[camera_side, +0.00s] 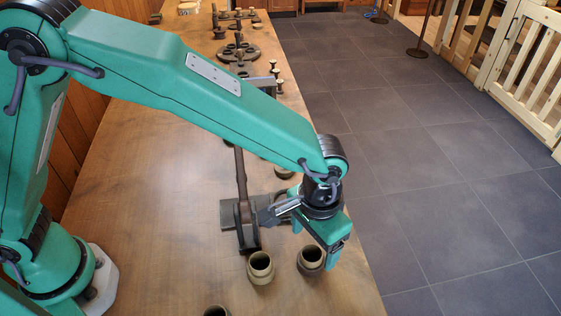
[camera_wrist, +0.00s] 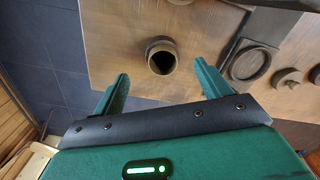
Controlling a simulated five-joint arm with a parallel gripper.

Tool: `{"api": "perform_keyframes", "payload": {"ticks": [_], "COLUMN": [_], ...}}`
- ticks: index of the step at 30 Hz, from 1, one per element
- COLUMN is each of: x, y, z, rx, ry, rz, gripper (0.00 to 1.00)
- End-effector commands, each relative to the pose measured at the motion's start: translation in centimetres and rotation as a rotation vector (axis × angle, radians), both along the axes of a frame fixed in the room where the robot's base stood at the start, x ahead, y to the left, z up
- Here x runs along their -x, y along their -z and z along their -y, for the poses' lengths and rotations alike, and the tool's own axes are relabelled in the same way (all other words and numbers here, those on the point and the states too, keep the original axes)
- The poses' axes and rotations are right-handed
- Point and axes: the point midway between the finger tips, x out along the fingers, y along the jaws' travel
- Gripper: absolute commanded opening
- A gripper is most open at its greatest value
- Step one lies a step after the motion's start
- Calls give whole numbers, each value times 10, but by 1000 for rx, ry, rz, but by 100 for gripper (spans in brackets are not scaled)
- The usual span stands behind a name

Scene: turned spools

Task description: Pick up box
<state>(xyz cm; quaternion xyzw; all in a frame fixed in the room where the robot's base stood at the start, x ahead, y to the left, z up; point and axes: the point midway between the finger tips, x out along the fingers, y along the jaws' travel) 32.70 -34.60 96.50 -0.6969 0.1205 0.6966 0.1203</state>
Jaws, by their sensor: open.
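I cannot tell which thing is the box; nothing shows plainly as one. My gripper (camera_side: 314,249) points down over the table near its right edge, open and empty. A brown round hollow pot (camera_side: 311,260) stands upright below it, partly hidden by a finger in the side view. In the wrist view, my gripper (camera_wrist: 161,70) has its green fingers spread wide, and a round pot with a dark opening (camera_wrist: 161,57) shows between the fingertips. A paler hollow pot (camera_side: 261,268) stands to the left in the side view.
A dark frame (camera_side: 249,238) with a long bar and a grey block (camera_side: 228,214) lie left of my gripper. Another pot (camera_side: 216,311) is cut off at the bottom. Several spools and a round holed plate (camera_side: 238,52) stand farther back. The table's left half is clear.

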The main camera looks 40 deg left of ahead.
Motion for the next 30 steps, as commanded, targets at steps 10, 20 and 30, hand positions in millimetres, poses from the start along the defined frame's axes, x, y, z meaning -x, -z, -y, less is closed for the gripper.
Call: {"api": "perform_keyframes", "payload": {"ticks": [10, 20, 30], "x": [0, -1, -1], "y": [20, 37, 70], "z": [-1, -3, -4], "rx": [0, -2, -1], "ry": [0, -1, 0], "rz": [-1, -2, -1], "gripper": [76, 76, 76]}}
